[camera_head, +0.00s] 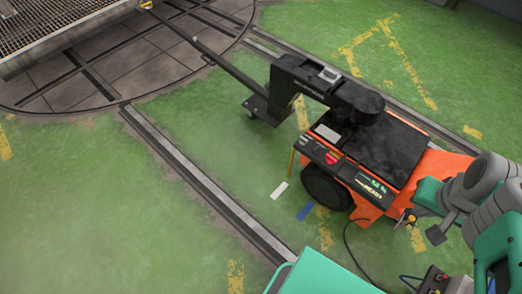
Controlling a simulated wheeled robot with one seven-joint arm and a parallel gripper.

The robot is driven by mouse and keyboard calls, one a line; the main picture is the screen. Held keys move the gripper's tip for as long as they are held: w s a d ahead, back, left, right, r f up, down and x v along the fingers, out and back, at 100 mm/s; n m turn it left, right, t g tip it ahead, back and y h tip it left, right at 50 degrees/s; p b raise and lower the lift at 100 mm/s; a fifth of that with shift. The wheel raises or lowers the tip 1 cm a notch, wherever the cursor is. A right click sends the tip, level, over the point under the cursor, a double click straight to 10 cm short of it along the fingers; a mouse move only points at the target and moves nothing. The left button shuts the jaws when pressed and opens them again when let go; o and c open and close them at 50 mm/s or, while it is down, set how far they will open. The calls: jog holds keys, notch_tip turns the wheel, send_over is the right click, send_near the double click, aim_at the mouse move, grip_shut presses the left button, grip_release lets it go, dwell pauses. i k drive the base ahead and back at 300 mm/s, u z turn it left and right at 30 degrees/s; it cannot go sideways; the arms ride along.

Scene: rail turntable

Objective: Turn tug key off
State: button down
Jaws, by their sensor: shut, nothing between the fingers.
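The tug is a low orange and black vehicle (375,150) at right of centre, with a long dark arm reaching to the upper left. A black control panel (322,153) on its near side carries a red button (331,158) and small controls. I cannot make out the key or its position among them. My gripper (437,235) is at the right, by the tug's orange end and well apart from the panel. It is shut and empty, partly mixed in view with my grey and green arm.
A rail (200,185) crosses the green floor left of the tug. The round turntable (100,70) lies at the upper left. A dark cable (352,250) hangs near the tug's wheel (325,187). A control box (432,281) shows at the lower right.

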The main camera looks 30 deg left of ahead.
aim_at(302, 141)
jog(key=u, duration=1.4)
jog(key=i, duration=1.25)
jog(key=z, duration=0.7)
jog(key=k, duration=0.45)
jog(key=u, duration=1)
jog(key=i, duration=0.6)
jog(key=z, duration=0.25)
